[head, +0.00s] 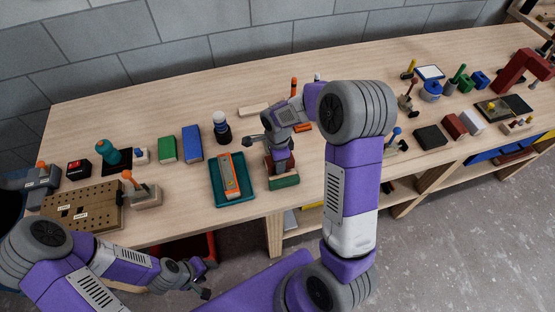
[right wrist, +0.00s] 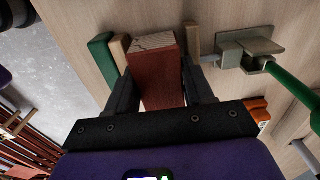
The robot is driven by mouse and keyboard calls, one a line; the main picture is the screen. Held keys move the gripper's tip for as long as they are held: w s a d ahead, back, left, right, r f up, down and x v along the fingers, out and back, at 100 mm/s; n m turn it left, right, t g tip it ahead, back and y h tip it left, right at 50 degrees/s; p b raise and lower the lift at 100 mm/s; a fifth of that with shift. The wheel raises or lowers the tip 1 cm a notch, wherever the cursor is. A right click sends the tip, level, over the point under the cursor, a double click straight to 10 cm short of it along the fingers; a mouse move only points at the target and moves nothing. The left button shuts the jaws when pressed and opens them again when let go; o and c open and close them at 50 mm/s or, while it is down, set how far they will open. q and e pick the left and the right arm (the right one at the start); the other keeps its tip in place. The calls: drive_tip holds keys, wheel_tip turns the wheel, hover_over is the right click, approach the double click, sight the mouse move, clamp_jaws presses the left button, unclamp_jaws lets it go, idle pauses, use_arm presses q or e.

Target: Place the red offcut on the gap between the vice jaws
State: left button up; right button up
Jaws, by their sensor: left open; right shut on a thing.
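My right gripper (head: 280,164) is shut on the red offcut (right wrist: 157,75), a brown-red block with a pale, cracked end face. In the right wrist view a finger presses on each side of it. Tan strips (right wrist: 120,52) show on both sides of the offcut, with a green block (right wrist: 102,58) outside the left one; these look like the vice jaws. In the head view the green block (head: 284,181) is at the bench's front edge, below the gripper. The gripper hides most of the offcut and the gap there; contact cannot be told. My left gripper (head: 205,279) is open and empty, low before the bench.
A teal tray (head: 248,194) with an orange tool stands left of the green block. A grey fixture with a green handle (right wrist: 295,90) is close to the right finger. Blue (head: 192,144) and green boxes, a pegboard (head: 85,212) and several small items crowd the bench.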

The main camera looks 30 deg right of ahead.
drive_tip(key=shift+s+a+f, duration=0.1)
drive_tip(key=shift+s+f, duration=0.15)
drive_tip(key=shift+f, duration=0.15)
drive_tip(key=o, duration=1.2)
drive_tip(key=shift+f, duration=0.15)
drive_tip(key=shift+c, duration=0.2)
drive_tip(key=shift+w+r+p, duration=0.1)
drive_tip(key=shift+r+p, duration=0.4)
drive_tip(key=shift+r, duration=0.2)
wheel_tip(320, 180, up, 12)
drive_tip(key=p, duration=0.1)
drive_tip(key=shift+p, duration=0.3)
